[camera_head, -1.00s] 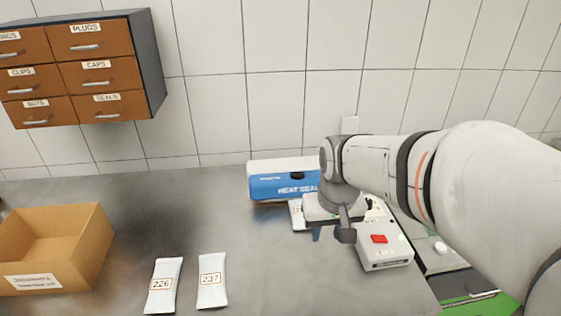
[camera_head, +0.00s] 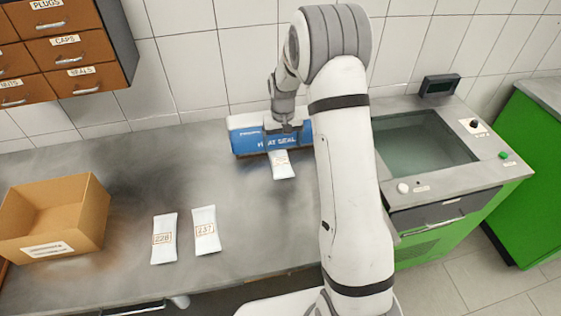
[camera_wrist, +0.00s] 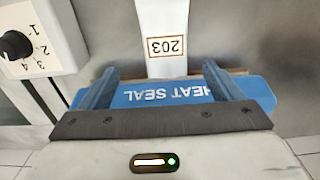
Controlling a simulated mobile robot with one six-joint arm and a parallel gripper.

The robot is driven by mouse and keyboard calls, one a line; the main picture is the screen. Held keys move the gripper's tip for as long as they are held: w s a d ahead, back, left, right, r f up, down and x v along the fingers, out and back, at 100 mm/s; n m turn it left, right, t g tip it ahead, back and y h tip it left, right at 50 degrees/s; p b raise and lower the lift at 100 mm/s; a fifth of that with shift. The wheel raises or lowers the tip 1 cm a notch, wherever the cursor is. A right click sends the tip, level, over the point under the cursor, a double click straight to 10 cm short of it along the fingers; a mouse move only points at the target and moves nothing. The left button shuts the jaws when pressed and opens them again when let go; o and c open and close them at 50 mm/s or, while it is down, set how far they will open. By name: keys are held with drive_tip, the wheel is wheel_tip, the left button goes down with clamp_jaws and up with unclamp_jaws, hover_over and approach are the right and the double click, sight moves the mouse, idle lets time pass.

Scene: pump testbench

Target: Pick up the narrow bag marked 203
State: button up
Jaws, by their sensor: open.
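The narrow white bag marked 203 (camera_wrist: 163,22) lies ahead of my fingertips in the wrist view, its label upside down. In the head view the bag (camera_head: 283,168) sticks out from the front of the blue and white heat sealer (camera_head: 247,139); its far end is hidden there. My gripper (camera_wrist: 160,70) is open and empty, with one blue finger on each side of the bag's line. In the head view my gripper (camera_head: 284,127) is over the sealer, behind the bag. I cannot tell its height above the bag.
Bags 226 (camera_head: 164,240) and 237 (camera_head: 206,231) lie on the grey bench. An open cardboard box (camera_head: 85,222) stands at left, below drawers (camera_head: 60,45). A dial unit (camera_wrist: 35,40) is beside the bag in the wrist view. A tank (camera_head: 425,145) is at right.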

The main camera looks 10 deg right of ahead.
sight(281, 162)
drive_tip(key=f+p, duration=0.1)
drive_tip(key=f, duration=0.3)
drive_tip(key=s+a+f+p, duration=0.1)
drive_tip(key=f, duration=0.1)
drive_tip(key=shift+s+f+p, duration=0.1)
drive_tip(key=shift+f+p, duration=0.1)
drive_tip(key=shift+p, duration=0.1)
drive_tip(key=shift+d+f, duration=0.1)
drive_tip(key=shift+f, duration=0.25)
drive_tip(key=c, duration=1.3)
drive_tip(key=shift+r, duration=0.25)
